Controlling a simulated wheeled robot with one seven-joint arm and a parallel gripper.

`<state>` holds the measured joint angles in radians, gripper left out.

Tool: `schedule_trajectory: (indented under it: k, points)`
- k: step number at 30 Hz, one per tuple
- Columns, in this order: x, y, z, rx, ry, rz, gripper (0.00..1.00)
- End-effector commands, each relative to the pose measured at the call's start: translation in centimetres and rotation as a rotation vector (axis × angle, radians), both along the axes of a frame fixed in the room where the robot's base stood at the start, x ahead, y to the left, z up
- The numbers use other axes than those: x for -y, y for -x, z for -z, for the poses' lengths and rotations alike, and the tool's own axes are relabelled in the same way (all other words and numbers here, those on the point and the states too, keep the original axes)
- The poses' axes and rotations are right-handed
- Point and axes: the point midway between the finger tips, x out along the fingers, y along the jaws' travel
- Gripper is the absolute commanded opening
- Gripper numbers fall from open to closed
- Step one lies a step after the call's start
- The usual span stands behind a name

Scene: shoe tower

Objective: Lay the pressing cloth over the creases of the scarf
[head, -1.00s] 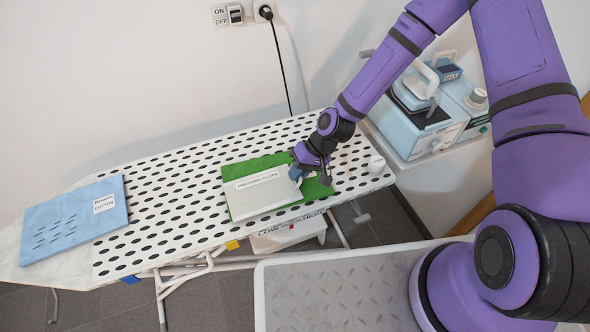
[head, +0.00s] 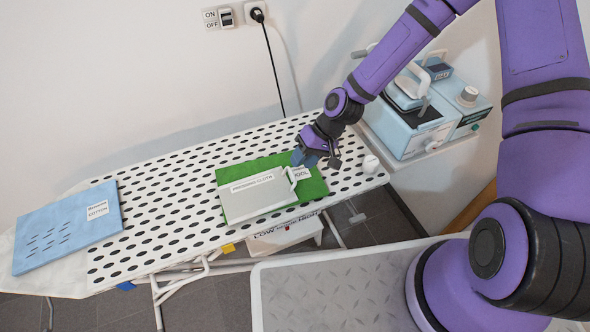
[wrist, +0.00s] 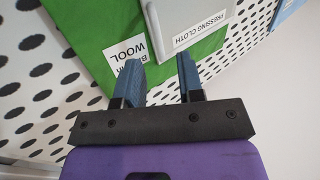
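The pressing cloth (head: 250,200) is a pale grey-white rectangle with a name label and a white handle-like loop at its right end. It lies on the green scarf (head: 313,187), which carries a white WOOL label, on the ironing board. The cloth covers much of the scarf's middle and front; green shows behind it and to its right. No creases show; any under the cloth are hidden. My gripper (head: 318,158) is just behind and right of the loop, apart from it. The wrist view shows its blue fingers (wrist: 158,68) spread and empty, with the cloth (wrist: 183,22) beyond them.
A folded blue COTTON piece (head: 67,228) lies at the left of the dotted board (head: 165,210). A small white round object (head: 371,163) sits at the board's right end. The iron and its light-blue station (head: 408,135) stand at the right. The board between the fabrics is clear.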

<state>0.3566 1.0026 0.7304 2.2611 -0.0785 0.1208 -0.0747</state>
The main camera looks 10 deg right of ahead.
Motion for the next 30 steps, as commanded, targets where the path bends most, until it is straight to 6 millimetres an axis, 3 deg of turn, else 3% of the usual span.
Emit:
schedule_trajectory:
  k: [3, 9, 23, 30]
  points:
    - [1.4, -0.5, -2.0, 0.003, 0.0, 0.003, 0.35]
    - [2.8, -0.8, -4.2, 0.002, 0.001, 0.001, 0.35]
    - [4.0, -0.9, -5.6, 0.011, 0.035, -0.009, 0.35]
    - [7.5, -0.9, -9.3, 0.061, 0.201, -0.031, 0.35]
